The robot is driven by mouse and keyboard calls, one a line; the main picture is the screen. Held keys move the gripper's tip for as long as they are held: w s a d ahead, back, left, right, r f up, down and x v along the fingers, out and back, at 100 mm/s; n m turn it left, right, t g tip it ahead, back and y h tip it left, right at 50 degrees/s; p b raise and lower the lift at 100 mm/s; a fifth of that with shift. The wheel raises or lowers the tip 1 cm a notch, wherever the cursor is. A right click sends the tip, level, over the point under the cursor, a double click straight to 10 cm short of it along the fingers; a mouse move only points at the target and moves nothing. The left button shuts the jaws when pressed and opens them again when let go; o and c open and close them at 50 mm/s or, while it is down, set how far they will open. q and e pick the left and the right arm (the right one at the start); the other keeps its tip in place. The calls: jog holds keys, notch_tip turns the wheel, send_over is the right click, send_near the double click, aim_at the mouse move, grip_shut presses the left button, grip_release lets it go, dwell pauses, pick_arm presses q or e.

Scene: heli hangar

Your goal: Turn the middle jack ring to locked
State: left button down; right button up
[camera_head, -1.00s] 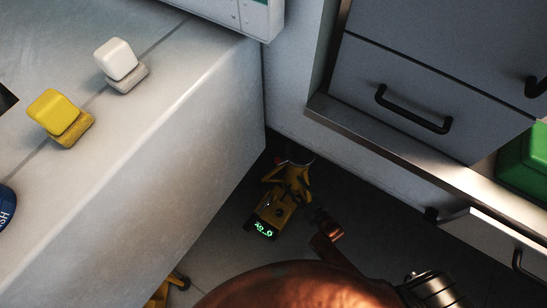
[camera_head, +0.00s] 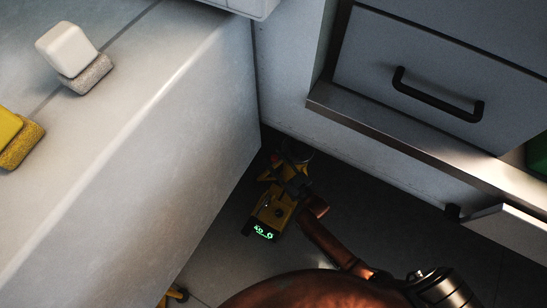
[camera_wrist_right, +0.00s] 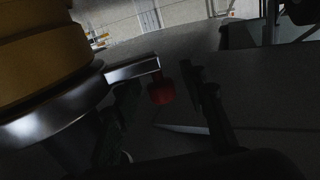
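My right gripper (camera_head: 292,186) shows as small dark shapes over the jack at the end of my copper-coloured arm. In the right wrist view, a yellow cylinder (camera_wrist_right: 45,50) carries a shiny metal ring (camera_wrist_right: 60,110), with a bar ending in a red knob (camera_wrist_right: 161,92). My right gripper (camera_wrist_right: 160,98) is open there, its dark fingers apart on either side of the knob; contact cannot be told. The ring's lock marking cannot be seen. My left gripper is not in view.
A grey block (camera_head: 150,150) with a white cube (camera_head: 67,48) and a yellow cube (camera_head: 8,125) on stands is at left. A grey drawer cabinet (camera_head: 400,60) with a projecting ledge (camera_head: 400,133) is at right. A yellow foot (camera_head: 176,295) shows low on the floor.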

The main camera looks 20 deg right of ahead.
jog(key=shift+w, duration=0.1)
jog(key=shift+c, duration=0.6)
grip_shut()
